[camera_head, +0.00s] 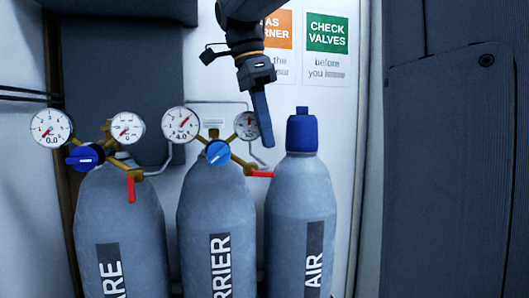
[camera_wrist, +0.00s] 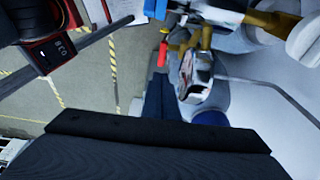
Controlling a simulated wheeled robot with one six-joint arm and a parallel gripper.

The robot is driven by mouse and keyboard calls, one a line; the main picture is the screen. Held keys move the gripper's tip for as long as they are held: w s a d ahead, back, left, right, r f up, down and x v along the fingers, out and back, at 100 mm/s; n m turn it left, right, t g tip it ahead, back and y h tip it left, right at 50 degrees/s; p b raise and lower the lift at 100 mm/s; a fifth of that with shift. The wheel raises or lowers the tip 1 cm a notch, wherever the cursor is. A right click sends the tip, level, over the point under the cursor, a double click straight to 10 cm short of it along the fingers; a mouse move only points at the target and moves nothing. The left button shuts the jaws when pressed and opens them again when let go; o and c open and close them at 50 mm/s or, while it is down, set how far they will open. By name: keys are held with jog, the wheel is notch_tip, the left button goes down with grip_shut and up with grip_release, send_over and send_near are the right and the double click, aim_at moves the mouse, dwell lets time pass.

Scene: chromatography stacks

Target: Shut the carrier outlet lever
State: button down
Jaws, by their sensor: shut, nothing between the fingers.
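The carrier outlet lever (camera_head: 262,174) is red and points sideways to the right from the brass regulator on the middle cylinder (camera_head: 204,205), labelled "RRIER" in what shows. A red lever (camera_wrist: 162,54) also shows in the wrist view, just beyond my fingertips. My gripper (camera_head: 268,142) hangs down from above, shut and empty, with its tips a little above the lever's outer end in the head view. In the wrist view my gripper (camera_wrist: 160,76) points toward the red lever. I cannot tell whether they touch.
The left cylinder (camera_head: 113,215) has a red lever (camera_head: 131,189) hanging down. The blue-capped AIR cylinder (camera_head: 301,200) stands close right of my fingers. Gauges (camera_head: 182,124) and a blue knob (camera_head: 218,152) crowd the carrier regulator. A dark panel (camera_head: 446,170) stands at the right.

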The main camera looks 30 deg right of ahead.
aim_at(269, 172)
jog(key=shift+a+f+p, duration=0.2)
jog(key=shift+f+p, duration=0.2)
jog(key=shift+f, duration=1.85)
jog(key=shift+w+a, duration=0.1)
